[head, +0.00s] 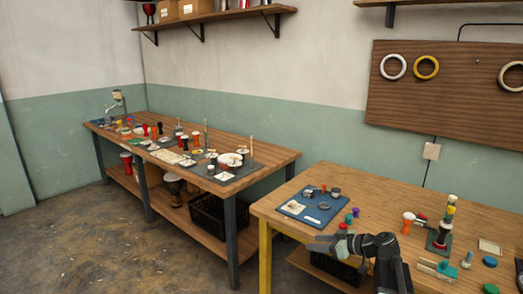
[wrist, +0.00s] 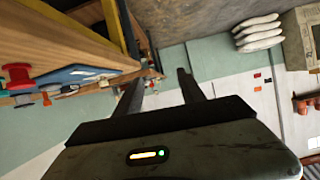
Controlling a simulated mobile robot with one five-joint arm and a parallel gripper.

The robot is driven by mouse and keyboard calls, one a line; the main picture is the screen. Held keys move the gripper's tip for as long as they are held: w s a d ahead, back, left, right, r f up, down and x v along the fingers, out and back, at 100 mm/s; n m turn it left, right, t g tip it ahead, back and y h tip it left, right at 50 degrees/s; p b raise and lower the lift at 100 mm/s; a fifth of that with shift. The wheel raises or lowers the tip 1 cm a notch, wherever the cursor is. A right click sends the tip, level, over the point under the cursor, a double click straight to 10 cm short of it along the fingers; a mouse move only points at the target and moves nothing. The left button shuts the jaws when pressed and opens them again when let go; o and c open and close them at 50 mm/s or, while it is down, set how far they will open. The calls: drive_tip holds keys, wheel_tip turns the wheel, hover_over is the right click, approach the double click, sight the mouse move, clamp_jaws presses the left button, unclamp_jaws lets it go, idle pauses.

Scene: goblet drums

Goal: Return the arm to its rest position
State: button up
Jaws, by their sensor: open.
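My gripper (head: 318,243) is at the near left edge of the nearer workbench in the head view, pointing left. My dark arm (head: 372,245) extends right from it, low in the picture. In the wrist view my gripper (wrist: 160,78) has its two dark fingers spread apart with nothing between them. The wrist view is turned sideways, with the bench edge and its small pieces on the left.
The nearer workbench (head: 385,200) holds a blue mat (head: 318,211), small coloured pieces and a goblet drum (head: 441,237). Another crowded workbench (head: 270,152) stands at the left. Open floor (head: 80,245) lies in front of it. White sacks (wrist: 258,30) show in the wrist view.

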drive_tip(key=s+a+f+g+h, duration=0.1)
drive_tip(key=s+a+f+g, duration=0.4)
drive_tip(key=a, duration=0.6)
drive_tip(key=s+a+f+m+g+h, duration=0.2)
drive_tip(key=s+f+h, duration=0.3)
drive_tip(key=s+f, duration=0.35)
drive_tip(key=s+d+m+g+h+p, duration=0.1)
drive_tip(key=s+d+m+h, duration=0.35)
drive_tip(key=d+m, duration=0.4)
wheel_tip(320, 180, up, 13)
drive_tip(key=p, duration=1.2)
drive_tip(key=shift+s+d+f+n, duration=0.15)
drive_tip(key=shift+s+d+n, duration=0.15)
drive_tip(key=shift+d+n, duration=0.15)
